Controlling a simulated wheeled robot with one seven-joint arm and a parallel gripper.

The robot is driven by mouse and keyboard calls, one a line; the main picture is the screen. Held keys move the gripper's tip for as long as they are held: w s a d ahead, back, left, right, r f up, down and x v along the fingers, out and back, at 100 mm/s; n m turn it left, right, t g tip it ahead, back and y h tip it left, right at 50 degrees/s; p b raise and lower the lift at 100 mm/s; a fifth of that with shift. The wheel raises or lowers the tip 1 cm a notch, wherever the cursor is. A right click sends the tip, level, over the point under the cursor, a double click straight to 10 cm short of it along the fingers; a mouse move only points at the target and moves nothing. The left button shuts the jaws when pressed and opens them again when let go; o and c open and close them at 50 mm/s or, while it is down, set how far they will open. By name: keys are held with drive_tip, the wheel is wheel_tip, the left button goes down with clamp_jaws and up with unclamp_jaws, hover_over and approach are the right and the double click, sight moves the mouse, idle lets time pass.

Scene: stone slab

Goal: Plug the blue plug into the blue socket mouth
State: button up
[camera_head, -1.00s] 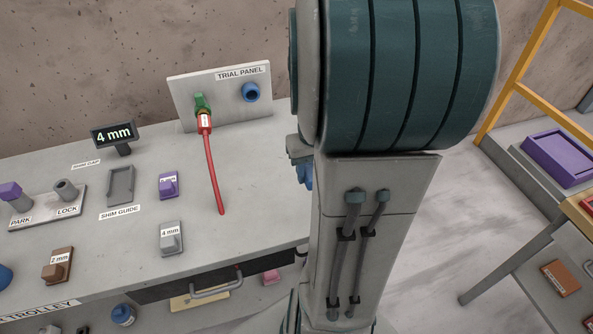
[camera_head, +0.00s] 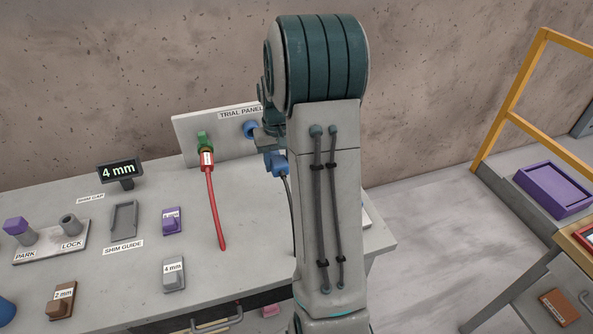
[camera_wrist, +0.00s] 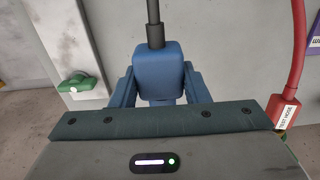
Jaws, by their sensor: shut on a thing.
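The blue plug (camera_head: 275,163) is held in my gripper (camera_head: 270,146) near the right side of the trial panel. In the wrist view the plug (camera_wrist: 158,68) sits in my gripper (camera_wrist: 158,92), with a dark cable rising from it. The blue socket mouth (camera_head: 250,129) is on the panel, partly covered by my arm. In the head view the plug appears slightly below and right of the socket. I cannot tell the gap between them. The socket does not show in the wrist view.
A green socket on the panel (camera_head: 186,136) holds a red plug (camera_head: 206,158) whose red cable (camera_head: 215,210) hangs onto the bench. The cable is close at right in the wrist view (camera_wrist: 299,60). Shim blocks (camera_head: 173,273) and a 4 mm display (camera_head: 121,172) stand left.

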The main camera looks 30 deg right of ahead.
drive_tip(key=w+a+f+p, duration=0.1)
drive_tip(key=w+a, duration=0.1)
drive_tip(key=w, duration=0.4)
drive_tip(key=shift+w+f, duration=0.25)
drive_tip(key=shift+w, duration=0.05)
drive_tip(key=shift+d, duration=0.1)
drive_tip(key=shift+w+d+p, duration=0.25)
drive_tip(key=shift+w+p, duration=0.1)
drive_tip(key=shift+w, duration=0.55)
drive_tip(key=shift+w+d+p, duration=0.25)
drive_tip(key=shift+w+p, duration=0.15)
drive_tip(key=shift+w, duration=0.55)
drive_tip(key=shift+w+d+p, duration=0.25)
drive_tip(key=shift+w+p, duration=0.1)
drive_tip(key=shift+w, duration=0.55)
drive_tip(key=shift+w+d+p, duration=0.2)
drive_tip(key=shift+w+p, duration=0.05)
drive_tip(key=shift+w, duration=0.4)
drive_tip(key=shift+w+d+p, duration=0.2)
drive_tip(key=shift+w, duration=0.4)
drive_tip(key=shift+w+d, duration=0.1)
drive_tip(key=shift+w, duration=0.2)
drive_tip(key=shift+w+d+p, duration=0.1)
drive_tip(key=shift+w+p, duration=0.25)
drive_tip(key=shift+w, duration=0.05)
